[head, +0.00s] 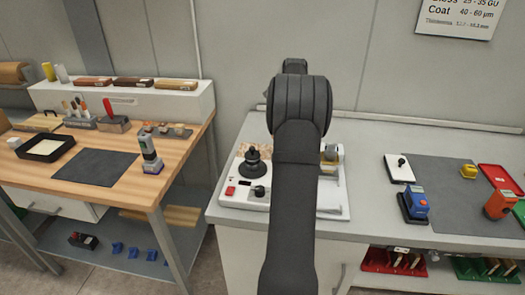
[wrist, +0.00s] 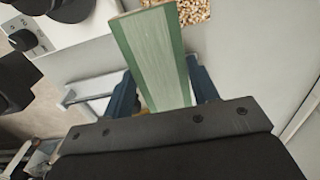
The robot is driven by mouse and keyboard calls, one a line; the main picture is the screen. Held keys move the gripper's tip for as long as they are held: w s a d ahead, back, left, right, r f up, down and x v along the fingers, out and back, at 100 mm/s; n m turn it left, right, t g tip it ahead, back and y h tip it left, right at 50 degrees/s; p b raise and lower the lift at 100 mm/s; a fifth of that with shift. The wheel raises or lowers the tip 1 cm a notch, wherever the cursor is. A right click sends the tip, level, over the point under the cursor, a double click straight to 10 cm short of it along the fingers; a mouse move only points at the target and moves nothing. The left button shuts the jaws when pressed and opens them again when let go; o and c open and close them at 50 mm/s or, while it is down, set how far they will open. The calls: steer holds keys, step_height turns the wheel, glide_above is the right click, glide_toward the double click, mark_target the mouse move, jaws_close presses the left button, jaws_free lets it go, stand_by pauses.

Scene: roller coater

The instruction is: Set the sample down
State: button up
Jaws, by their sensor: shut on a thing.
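The sample, a flat pale board with green edges (wrist: 155,55), is held in my gripper (wrist: 163,85) in the wrist view. The blue fingers are on either side of it, and its far end points up and away. In the head view my arm hides the gripper and the sample. The white roller coater (head: 245,200) with black knobs and a red switch stands on the grey bench (head: 385,245), partly behind my arm. Part of it shows at the upper left of the wrist view (wrist: 75,35). I cannot tell whether the sample touches anything.
A speckled brown patch (wrist: 190,10) lies beyond the sample. On the bench's right are a grey mat (head: 440,175), a blue device (head: 415,205), an orange device (head: 499,204) and a red tray (head: 500,178). A wooden bench (head: 190,150) with tools stands left, across a gap.

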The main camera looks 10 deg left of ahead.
glide_above(263, 152)
step_height(263, 152, down, 7)
steer(key=shift+a+r, duration=0.1)
steer(key=shift+f, duration=2)
steer(key=shift+f, duration=0.1)
steer(key=o, duration=1)
step_height(263, 152, up, 12)
steer(key=shift+r, duration=0.15)
